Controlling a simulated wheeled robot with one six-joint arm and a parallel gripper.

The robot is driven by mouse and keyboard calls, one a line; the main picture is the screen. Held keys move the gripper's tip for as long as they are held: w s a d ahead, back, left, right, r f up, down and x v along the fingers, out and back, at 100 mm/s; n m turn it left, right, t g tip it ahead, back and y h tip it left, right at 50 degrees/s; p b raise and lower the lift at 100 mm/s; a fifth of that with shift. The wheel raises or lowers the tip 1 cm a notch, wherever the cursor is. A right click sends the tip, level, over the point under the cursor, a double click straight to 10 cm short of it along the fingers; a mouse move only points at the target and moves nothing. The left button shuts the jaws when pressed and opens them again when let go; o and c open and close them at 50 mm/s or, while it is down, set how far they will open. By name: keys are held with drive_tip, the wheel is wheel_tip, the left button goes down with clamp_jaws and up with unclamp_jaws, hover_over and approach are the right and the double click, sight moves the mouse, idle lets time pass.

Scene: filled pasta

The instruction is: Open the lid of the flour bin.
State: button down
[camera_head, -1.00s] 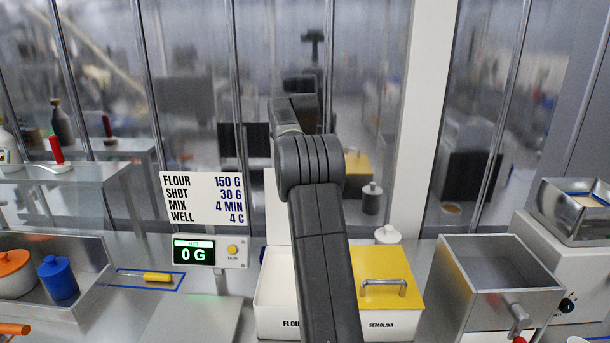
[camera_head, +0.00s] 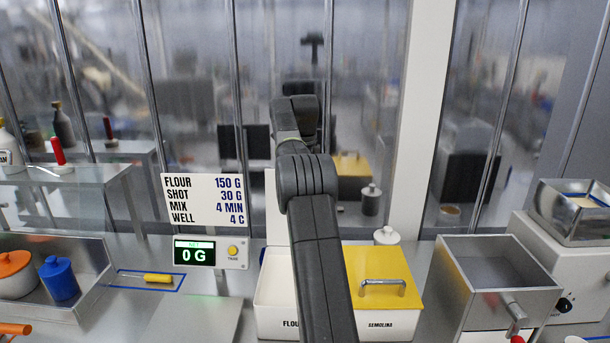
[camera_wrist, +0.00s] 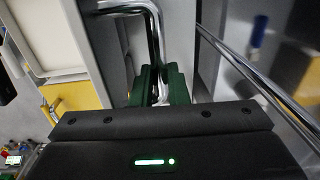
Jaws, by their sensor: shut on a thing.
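The flour bin (camera_head: 262,308) is a white box at the centre bottom of the head view, partly hidden by my arm. Its top looks open, with pale inner walls showing. A white panel (camera_head: 271,212), seemingly its lid, stands upright behind it, mostly hidden by my arm. In the wrist view, my gripper (camera_wrist: 161,86) has its green fingers shut on a bent chrome handle (camera_wrist: 153,30). The handle's join to the lid is not clear. The fingertips are hidden in the head view.
The semolina bin's yellow lid (camera_head: 400,270) is closed, just right of the flour bin. A scale display (camera_head: 194,252) reading 0 G stands to the left. A steel hopper (camera_head: 455,290) stands to the right. Glass panels and posts are close behind.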

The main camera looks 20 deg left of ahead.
drive_tip(key=c, duration=1.6)
unclamp_jaws()
drive_tip(key=shift+w+a+f, duration=0.1)
drive_tip(key=shift+w+f, duration=0.15)
drive_tip(key=shift+w, duration=0.05)
drive_tip(key=shift+o, duration=1)
drive_tip(key=shift+w+a+f, duration=0.1)
drive_tip(key=shift+w+f, duration=0.1)
drive_tip(key=shift+w, duration=0.1)
drive_tip(key=shift+s+r, duration=0.1)
drive_tip(key=shift+r, duration=0.1)
drive_tip(key=shift+s, duration=0.1)
